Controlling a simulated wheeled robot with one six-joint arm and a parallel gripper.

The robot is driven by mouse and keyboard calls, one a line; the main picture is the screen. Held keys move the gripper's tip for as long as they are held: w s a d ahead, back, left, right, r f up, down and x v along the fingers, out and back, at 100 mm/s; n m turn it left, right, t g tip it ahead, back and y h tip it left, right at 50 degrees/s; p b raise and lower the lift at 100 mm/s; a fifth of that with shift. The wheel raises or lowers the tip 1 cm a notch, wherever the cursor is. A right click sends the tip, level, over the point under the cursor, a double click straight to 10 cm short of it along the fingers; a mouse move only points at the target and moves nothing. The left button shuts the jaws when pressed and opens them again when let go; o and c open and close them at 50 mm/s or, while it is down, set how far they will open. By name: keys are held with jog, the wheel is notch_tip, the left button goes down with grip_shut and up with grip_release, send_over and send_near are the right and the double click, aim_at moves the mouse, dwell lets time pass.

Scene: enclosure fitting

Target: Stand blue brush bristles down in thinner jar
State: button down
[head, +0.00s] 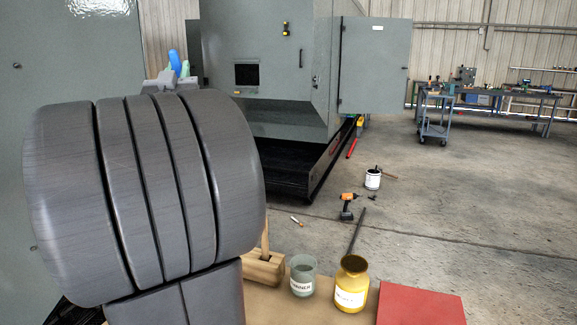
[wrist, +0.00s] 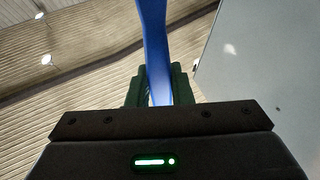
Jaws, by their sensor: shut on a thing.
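The blue brush (wrist: 155,45) is between the dark green fingers of my gripper (wrist: 160,88) in the wrist view, its blue shaft running up out of the picture. In the head view, a bit of the blue brush (head: 174,61) shows above my gripper (head: 168,78), high at the left behind my large grey arm. The gripper is shut on it. I cannot see the bristles clearly. The thinner jar (head: 303,276), grey-green with a white label, stands on the bench at the lower middle, far below and right of the gripper.
A yellow jar (head: 352,285) stands right of the thinner jar. A wooden block (head: 264,270) with an upright wooden stick is at its left. A red panel (head: 421,304) lies at the right. A grey cabinet (head: 268,60), drill (head: 347,207) and paint can (head: 373,180) are beyond.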

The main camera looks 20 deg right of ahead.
jog(key=w+d+f+m+g+h+b, duration=0.25)
jog(key=d+f+g+h, duration=0.2)
jog(key=d+f, duration=1.2)
jog(key=s+d+f+m+g+h+b, duration=0.1)
jog(key=s+d+f+m+g, duration=0.1)
jog(key=d+f, duration=0.6)
jog(key=s+d+f+m+g+h+b, duration=0.1)
jog(key=s+d+f+g, duration=0.3)
jog(key=f, duration=0.6)
notch_tip(320, 180, down, 14)
jog(key=w+d+t+b, duration=0.1)
jog(key=b, duration=1.1)
jog(key=shift+d+f, duration=0.2)
jog(key=c, duration=1.2)
grip_release()
jog(key=v, duration=1.3)
jog(key=shift+s+a+p, duration=0.2)
jog(key=shift+s+p, duration=0.15)
jog(key=shift+p, duration=0.05)
